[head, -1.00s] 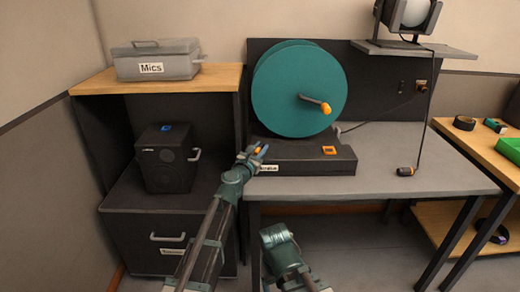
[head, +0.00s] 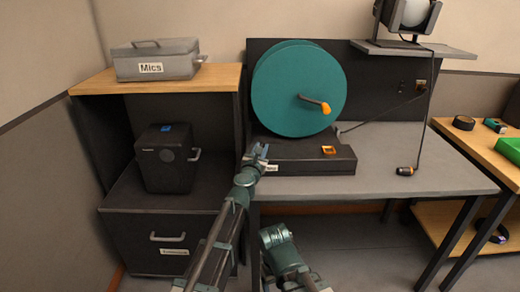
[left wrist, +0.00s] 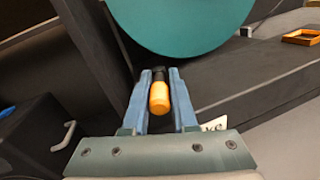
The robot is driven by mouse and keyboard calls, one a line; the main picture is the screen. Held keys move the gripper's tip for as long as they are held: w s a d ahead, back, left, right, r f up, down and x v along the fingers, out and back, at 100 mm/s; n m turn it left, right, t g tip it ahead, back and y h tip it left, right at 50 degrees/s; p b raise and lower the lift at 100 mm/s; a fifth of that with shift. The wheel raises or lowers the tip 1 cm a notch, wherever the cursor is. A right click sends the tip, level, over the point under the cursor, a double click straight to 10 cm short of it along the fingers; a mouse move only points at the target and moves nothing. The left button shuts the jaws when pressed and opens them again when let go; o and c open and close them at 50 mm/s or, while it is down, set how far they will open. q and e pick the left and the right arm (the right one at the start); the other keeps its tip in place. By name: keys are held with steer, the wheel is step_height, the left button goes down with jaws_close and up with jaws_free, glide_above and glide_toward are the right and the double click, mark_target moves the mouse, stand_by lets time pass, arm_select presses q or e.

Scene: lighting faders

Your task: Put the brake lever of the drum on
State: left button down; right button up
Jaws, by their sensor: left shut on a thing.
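The teal drum (head: 290,85) stands on a dark base (head: 310,160) on the grey table. A crank with an orange grip (head: 325,107) sticks out of its face. The brake lever, with an orange grip and dark shaft (left wrist: 159,97), shows at the left end of the base in the left wrist view. My left gripper (head: 260,152) is there, its blue fingers on both sides of the lever grip (left wrist: 158,85), shut on it. In the head view the gripper hides the lever. My right gripper is out of view.
An orange square frame (head: 328,151) sits on the base. A cable hangs to an orange-ended plug (head: 405,170) on the table's right. The table's right side is mostly clear.

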arm_select(q)
steer(key=shift+d+n+y, duration=0.15)
steer(key=shift+n+y, duration=0.5)
steer(key=shift+y, duration=0.45)
steer(key=shift+d+n+y, duration=0.15)
steer(key=shift+n+y, duration=0.5)
steer(key=shift+y, duration=0.45)
steer(key=c, duration=0.8)
jaws_free()
steer(key=shift+o, duration=0.2)
